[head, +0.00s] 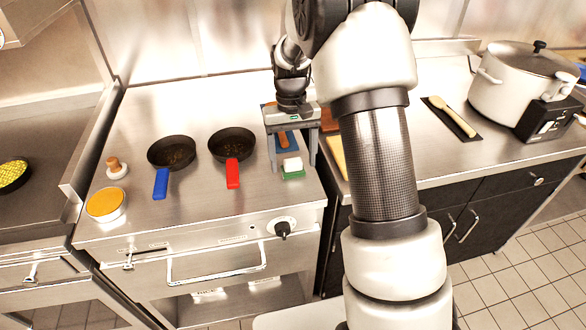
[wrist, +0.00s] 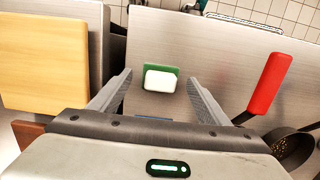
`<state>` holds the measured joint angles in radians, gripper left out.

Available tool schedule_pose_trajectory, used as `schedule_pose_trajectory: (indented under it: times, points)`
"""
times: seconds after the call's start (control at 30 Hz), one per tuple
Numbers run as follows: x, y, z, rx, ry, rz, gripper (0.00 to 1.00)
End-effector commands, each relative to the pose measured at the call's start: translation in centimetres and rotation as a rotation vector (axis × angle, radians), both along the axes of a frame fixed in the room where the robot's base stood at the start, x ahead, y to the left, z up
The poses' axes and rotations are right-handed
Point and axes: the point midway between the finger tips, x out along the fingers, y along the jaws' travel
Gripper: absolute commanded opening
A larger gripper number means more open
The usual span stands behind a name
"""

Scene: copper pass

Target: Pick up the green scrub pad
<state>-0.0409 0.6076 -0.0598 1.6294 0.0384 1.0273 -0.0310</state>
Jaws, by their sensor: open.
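The green scrub pad (head: 293,175) lies on the steel top at the front right of the counter, right of the red-handled pan. A white block (head: 292,164) rests on it and hides much of its surface. In the wrist view the green pad (wrist: 149,86) shows as a rim around the white block (wrist: 159,80). My gripper (head: 294,167) points down above that spot with its fingers apart. In the wrist view the open fingers of my gripper (wrist: 158,85) stand on either side of the pad, apart from it, and hold nothing.
Two dark pans stand to the left, one with a blue handle (head: 161,183), one with a red handle (head: 233,174). The red handle (wrist: 269,82) is close to the right finger. A blue item (head: 287,143) lies behind the pad. A yellow board (wrist: 57,62) is at left.

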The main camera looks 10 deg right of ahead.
Motion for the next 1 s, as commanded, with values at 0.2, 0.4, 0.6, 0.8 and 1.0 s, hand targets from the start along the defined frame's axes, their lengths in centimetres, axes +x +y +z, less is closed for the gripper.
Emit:
schedule_pose_trajectory:
  times: [0.2,0.4,0.6,0.8,1.0]
  points:
    - [-0.1,0.1,-1.4,0.000,-0.001,0.001,0.70]
    - [-0.1,0.1,-1.3,0.000,-0.001,0.001,0.64]
    - [-0.1,0.1,-1.3,0.000,-0.001,0.001,0.30]
    - [-0.1,0.1,-1.3,0.000,-0.001,0.001,0.26]
    - [0.0,0.1,0.2,0.000,-0.004,0.001,0.26]
